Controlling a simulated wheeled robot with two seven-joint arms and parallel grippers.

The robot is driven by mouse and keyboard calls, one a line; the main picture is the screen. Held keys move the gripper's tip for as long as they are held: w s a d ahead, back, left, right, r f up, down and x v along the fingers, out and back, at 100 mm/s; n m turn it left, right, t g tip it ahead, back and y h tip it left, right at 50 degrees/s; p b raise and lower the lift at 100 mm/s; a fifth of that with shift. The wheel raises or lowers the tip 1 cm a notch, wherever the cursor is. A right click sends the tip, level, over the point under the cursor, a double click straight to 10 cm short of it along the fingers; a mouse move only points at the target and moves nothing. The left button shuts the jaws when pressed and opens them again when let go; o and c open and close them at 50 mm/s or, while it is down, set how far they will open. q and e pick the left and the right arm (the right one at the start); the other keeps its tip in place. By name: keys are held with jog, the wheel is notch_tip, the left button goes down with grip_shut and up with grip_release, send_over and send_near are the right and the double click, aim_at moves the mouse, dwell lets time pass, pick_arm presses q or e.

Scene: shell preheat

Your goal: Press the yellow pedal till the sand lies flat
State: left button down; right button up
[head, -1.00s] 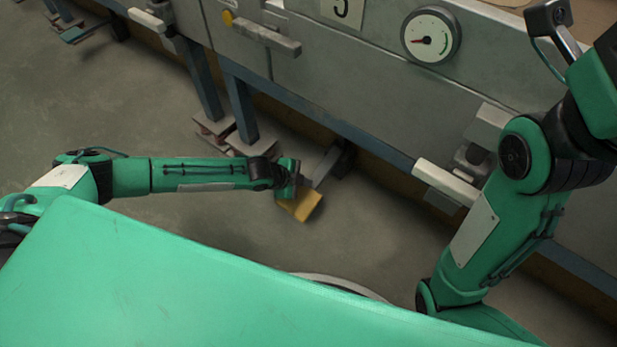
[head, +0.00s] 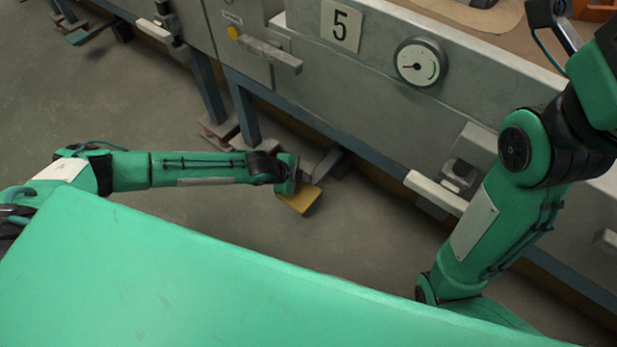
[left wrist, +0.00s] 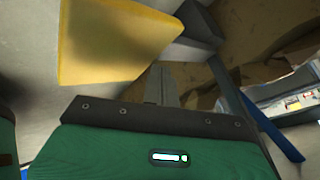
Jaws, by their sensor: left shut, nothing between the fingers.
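The yellow pedal (head: 300,200) is a flat plate on a grey lever, low under the front of the machine. It also shows large at the upper left of the left wrist view (left wrist: 115,40). My left gripper (head: 291,178) is shut and empty, right at the pedal's upper edge in the head view. In the left wrist view its closed fingers (left wrist: 162,85) lie beside the pedal; whether they touch it, I cannot tell. A tan, sand-like surface (head: 425,8) shows at the top edge, only partly in view. My right gripper is out of view.
A light handle (head: 437,192) juts out near my right arm. Blue legs (head: 243,108) stand behind the pedal. The floor at left is clear.

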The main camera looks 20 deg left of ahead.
pick_arm(q)
jog(key=shift+w+d+r, duration=0.1)
jog(key=shift+w+r, duration=0.1)
jog(key=shift+r, duration=0.15)
jog(key=r+p, duration=0.5)
jog(key=shift+w+d, duration=0.1)
jog(key=shift+w, duration=0.1)
jog(key=shift+f, duration=0.1)
dwell(2.3)
